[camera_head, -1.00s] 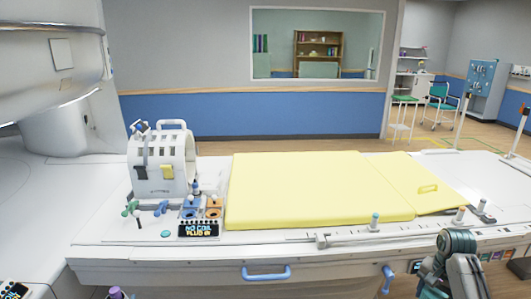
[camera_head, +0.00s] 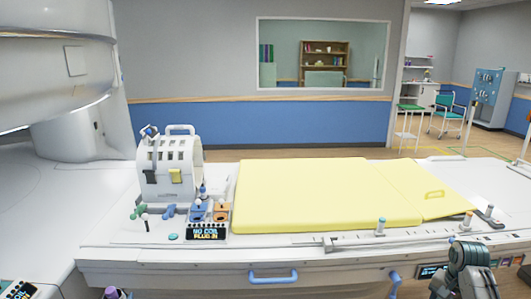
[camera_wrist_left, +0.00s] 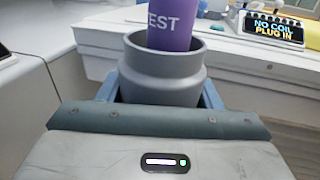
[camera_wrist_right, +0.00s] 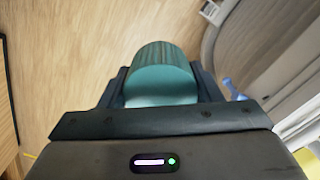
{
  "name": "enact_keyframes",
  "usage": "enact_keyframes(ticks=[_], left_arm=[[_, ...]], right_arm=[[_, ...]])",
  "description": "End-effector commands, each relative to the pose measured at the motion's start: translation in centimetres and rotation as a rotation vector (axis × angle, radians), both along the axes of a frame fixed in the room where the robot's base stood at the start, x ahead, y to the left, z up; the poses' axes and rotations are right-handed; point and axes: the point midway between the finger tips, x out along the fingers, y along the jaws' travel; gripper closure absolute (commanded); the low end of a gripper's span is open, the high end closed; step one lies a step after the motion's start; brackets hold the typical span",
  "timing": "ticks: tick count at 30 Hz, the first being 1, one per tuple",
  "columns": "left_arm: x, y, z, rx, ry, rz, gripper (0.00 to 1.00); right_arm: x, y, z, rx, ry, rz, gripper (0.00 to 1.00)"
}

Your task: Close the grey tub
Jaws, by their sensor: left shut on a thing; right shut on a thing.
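The grey tub (camera_wrist_left: 165,72) is upright and open at the top in the left wrist view. A purple item (camera_wrist_left: 170,28) with the letters "EST" stands in its mouth and sticks out above the rim. My left gripper (camera_wrist_left: 160,92) is shut on the tub's sides. The purple top also shows in the head view (camera_head: 112,294) at the bottom left edge, with the tub out of frame. My right gripper (camera_wrist_right: 162,84) is shut on a teal ribbed lid (camera_wrist_right: 160,68), away from the tub. In the head view my right arm is at the lower right.
The white patient table (camera_head: 130,238) carries a yellow mat (camera_head: 310,192), a white coil (camera_head: 170,170) and a "NO COIL PLUG IN" display (camera_head: 206,232). The large white magnet (camera_head: 55,50) stands at the left. A blue handle (camera_head: 273,277) juts from the table's front.

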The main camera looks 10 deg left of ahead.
Motion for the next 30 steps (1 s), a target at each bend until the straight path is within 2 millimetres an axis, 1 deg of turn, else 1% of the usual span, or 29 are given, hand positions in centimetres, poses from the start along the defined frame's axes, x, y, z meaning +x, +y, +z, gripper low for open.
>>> enact_keyframes(ticks=[4, 9, 10, 13, 18, 23, 30], left_arm=[[-0.5, 0.2, -0.4, 0.003, 0.0, -0.001, 0.88], [-0.3, -0.3, -1.2, 0.001, -0.001, -0.019, 0.88], [-0.2, -0.3, -1.2, 0.002, -0.001, -0.021, 0.88], [0.1, 0.3, 0.0, 0.004, -0.004, -0.031, 0.88], [0.5, 0.7, 0.9, 0.003, -0.002, -0.044, 0.88], [0.6, 0.9, 1.3, 0.003, -0.002, -0.048, 0.88], [0.6, 0.9, 1.3, 0.003, -0.002, -0.049, 0.88]], right_arm=[[0.4, 0.4, 0.3, 0.001, -0.001, 0.0, 0.64], [0.4, 0.3, 0.2, 0.0, 0.0, 0.0, 0.64], [0.3, 0.3, 0.2, 0.0, 0.0, 0.0, 0.64], [0.3, 0.3, 0.2, 0.0, 0.0, 0.0, 0.64], [0.3, 0.3, 0.2, 0.0, 0.0, 0.0, 0.64], [0.3, 0.3, 0.2, 0.0, 0.0, 0.0, 0.64], [0.3, 0.3, 0.2, -0.001, -0.001, 0.0, 0.64]])
